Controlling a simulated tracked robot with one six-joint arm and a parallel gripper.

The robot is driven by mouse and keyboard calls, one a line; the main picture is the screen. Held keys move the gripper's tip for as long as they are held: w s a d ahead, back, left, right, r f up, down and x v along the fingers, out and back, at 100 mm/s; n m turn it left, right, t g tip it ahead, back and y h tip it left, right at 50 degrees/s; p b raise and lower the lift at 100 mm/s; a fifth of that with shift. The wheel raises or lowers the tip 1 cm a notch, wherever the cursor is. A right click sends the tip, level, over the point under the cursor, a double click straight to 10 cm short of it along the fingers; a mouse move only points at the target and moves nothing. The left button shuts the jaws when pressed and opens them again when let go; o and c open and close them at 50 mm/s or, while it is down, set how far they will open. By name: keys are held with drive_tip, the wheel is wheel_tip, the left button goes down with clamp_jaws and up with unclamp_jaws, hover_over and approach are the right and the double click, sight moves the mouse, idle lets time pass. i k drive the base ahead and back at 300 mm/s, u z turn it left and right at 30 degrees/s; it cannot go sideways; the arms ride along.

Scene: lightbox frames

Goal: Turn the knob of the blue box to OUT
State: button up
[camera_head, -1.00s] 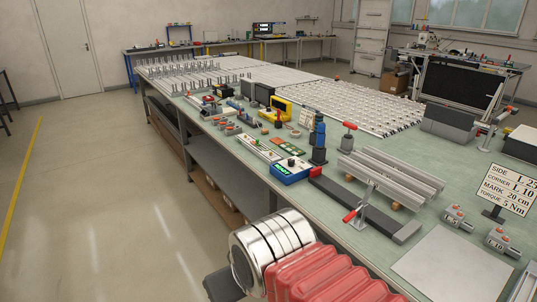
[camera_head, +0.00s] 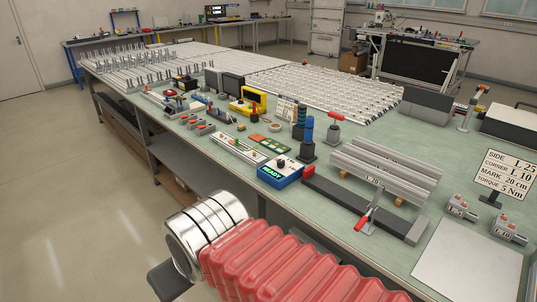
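The blue box (camera_head: 279,174) stands on the green bench near its front edge. It has a white top with a dark round knob (camera_head: 281,162) and a lit green display reading READY (camera_head: 271,171) on its front. The knob's pointer setting is too small to read. My arm, with a red ribbed sleeve and a shiny metal end, fills the lower middle of the view, in front of the bench. My gripper's fingers are not seen; only a dark grey part shows below the metal end. I cannot see anything of mine touching the box.
Right of the box are a black bar with a red-handled clamp (camera_head: 363,219), aluminium profiles (camera_head: 385,170) and a sign (camera_head: 503,175). Dark posts (camera_head: 306,140) stand behind it. A circuit-board fixture (camera_head: 238,150) lies to its left. A bare grey plate (camera_head: 467,262) lies at front right. The floor at left is clear.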

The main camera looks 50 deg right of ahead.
sight(280, 163)
drive_tip(key=z, duration=0.15)
drive_tip(key=i, duration=0.7)
drive_tip(key=z, duration=0.55)
drive_tip(key=i, duration=0.65)
drive_tip(key=z, duration=0.25)
